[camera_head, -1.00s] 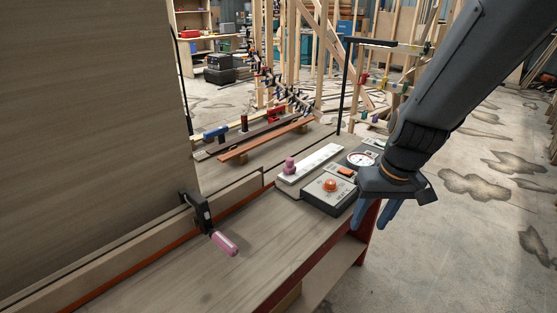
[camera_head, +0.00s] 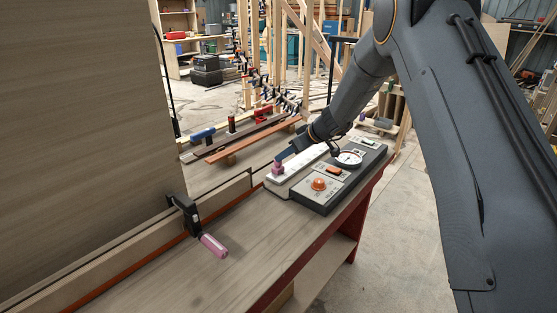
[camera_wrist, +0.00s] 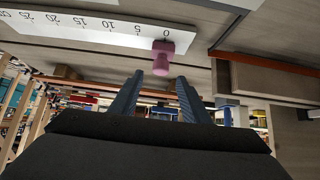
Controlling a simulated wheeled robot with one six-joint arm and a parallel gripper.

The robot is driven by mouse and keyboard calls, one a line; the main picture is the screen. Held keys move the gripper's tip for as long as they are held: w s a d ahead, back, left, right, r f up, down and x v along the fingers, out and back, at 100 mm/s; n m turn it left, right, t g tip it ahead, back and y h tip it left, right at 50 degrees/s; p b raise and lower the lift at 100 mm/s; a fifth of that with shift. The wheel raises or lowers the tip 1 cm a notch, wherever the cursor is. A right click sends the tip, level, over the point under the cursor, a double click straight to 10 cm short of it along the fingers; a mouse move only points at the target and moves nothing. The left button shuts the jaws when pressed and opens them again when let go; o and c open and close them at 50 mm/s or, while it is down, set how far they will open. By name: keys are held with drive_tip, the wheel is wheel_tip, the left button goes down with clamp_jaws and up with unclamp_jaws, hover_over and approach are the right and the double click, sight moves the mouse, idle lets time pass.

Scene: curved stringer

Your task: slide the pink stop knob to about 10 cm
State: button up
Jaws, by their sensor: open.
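The pink stop knob (camera_head: 278,169) sits at the near end of a white ruler strip (camera_head: 309,160) on the bench. My gripper (camera_head: 286,158) is close to the knob in the head view. In the wrist view, its two blue fingers (camera_wrist: 159,76) are apart and empty. The knob shows just beyond the fingertips, roughly in line with the gap. Whether a finger touches it is unclear.
A dark control box (camera_head: 327,182) with an orange button and a round dial (camera_head: 348,158) stands right beside the strip. A clamp with a pink handle (camera_head: 213,245) is on the bench fence at left. The bench top (camera_head: 215,275) in front is clear.

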sight(279, 166)
drive_tip(key=shift+p+x, duration=1.05)
drive_tip(key=shift+x, duration=2.1)
drive_tip(key=shift+s, duration=0.1)
clamp_jaws()
